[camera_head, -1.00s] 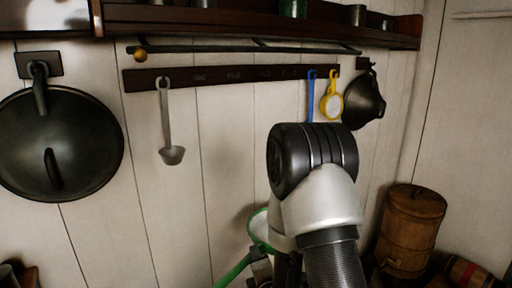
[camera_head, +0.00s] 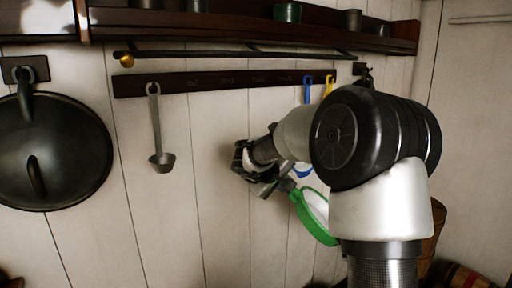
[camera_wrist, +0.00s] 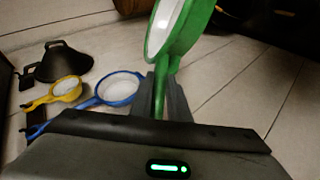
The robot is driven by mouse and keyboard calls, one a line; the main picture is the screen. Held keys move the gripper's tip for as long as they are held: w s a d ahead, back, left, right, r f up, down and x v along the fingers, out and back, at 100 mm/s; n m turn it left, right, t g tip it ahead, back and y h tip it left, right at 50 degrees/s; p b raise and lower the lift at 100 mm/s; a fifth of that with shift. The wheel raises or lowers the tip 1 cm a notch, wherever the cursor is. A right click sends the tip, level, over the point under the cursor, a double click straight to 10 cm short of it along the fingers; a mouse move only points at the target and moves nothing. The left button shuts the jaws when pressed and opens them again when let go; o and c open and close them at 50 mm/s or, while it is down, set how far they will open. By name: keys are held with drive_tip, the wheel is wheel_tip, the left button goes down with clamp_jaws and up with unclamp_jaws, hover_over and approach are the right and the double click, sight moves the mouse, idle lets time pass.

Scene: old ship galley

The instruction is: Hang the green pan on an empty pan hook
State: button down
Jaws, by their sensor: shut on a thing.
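The green pan (camera_head: 317,216), green outside with a white inside, is held by its handle in my gripper (camera_head: 262,188). It hangs tilted below the hook rail (camera_head: 225,82), apart from it, and my arm hides part of it. In the wrist view the green pan (camera_wrist: 181,30) rises from between my fingers (camera_wrist: 160,98), which are shut on its handle. The rail carries a grey ladle (camera_head: 157,130) at the left and a blue pan (camera_head: 307,92) and a yellow pan (camera_head: 329,84) at the right. Hooks between them, faint in the head view, look bare.
A large dark pan (camera_head: 52,150) hangs at the far left. A shelf (camera_head: 230,22) and a thin bar (camera_head: 240,54) run above the rail. The blue pan (camera_wrist: 120,89), yellow pan (camera_wrist: 67,88) and a dark funnel-like thing (camera_wrist: 62,64) show in the wrist view.

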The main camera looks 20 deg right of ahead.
drive_tip(key=w+a+r+m+y, duration=0.3)
drive_tip(key=a+r+m, duration=0.55)
drive_tip(key=r, duration=0.45)
drive_tip(key=w+a+f+p, duration=0.1)
drive_tip(key=w+a+p, duration=0.3)
drive_tip(key=w, duration=0.7)
drive_tip(key=shift+w+a+f+p, duration=0.15)
drive_tip(key=shift+w+p, duration=0.25)
drive_tip(key=shift+p, duration=0.2)
idle(0.4)
drive_tip(key=shift+f, duration=0.15)
idle(0.5)
drive_tip(key=c, duration=1.6)
unclamp_jaws()
drive_tip(key=shift+c, duration=0.2)
